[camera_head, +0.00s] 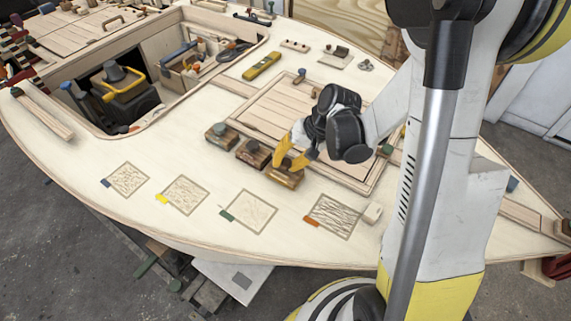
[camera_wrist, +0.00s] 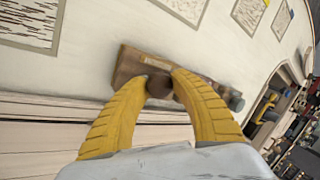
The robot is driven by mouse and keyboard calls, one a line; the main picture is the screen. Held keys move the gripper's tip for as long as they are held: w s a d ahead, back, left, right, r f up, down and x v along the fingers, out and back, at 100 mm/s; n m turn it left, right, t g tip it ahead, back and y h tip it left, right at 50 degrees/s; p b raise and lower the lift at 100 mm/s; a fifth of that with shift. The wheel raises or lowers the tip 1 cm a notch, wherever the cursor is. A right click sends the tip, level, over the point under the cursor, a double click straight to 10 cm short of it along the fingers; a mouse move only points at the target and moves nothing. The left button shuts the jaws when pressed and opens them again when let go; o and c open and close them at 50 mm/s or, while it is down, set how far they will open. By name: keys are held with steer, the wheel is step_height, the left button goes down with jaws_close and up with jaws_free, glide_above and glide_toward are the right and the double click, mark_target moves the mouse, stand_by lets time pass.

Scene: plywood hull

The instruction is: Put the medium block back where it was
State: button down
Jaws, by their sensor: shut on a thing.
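My gripper (camera_head: 289,156) has yellow fingers and is shut on the round dark knob of a brown wooden block (camera_head: 285,178). This block is the right-hand one of three in a row on the pale deck, beside the slatted hatch. In the wrist view my gripper (camera_wrist: 172,82) has a fingertip on each side of the knob, and the block (camera_wrist: 130,66) lies beneath. I cannot tell if its underside touches the deck. A reddish-brown block (camera_head: 253,153) sits just left of it, and a block with a grey-green knob (camera_head: 220,136) further left. No marking shows which is medium.
Several framed patches lie in front, with blue (camera_head: 128,179), yellow (camera_head: 185,195), green (camera_head: 248,211) and orange (camera_head: 335,215) tags. The slatted hatch (camera_head: 275,112) is behind; an open cockpit with tools is left.

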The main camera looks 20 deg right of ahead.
steer(key=shift+f, duration=0.1)
steer(key=c, duration=1.1)
jaws_free()
steer(key=p+v, duration=0.5)
steer(key=v, duration=0.7)
steer(key=s+a+r+n+t+h, duration=0.2)
steer(key=s+r, duration=0.3)
steer(key=r, duration=0.1)
steer(key=s+a+r+n+t+h, duration=0.2)
steer(key=s+a+r, duration=0.1)
steer(key=s+r, duration=0.2)
steer(key=shift+r+t+h, duration=0.3)
steer(key=shift+r+h, duration=0.1)
steer(key=shift+r, duration=0.3)
steer(key=shift+s, duration=0.1)
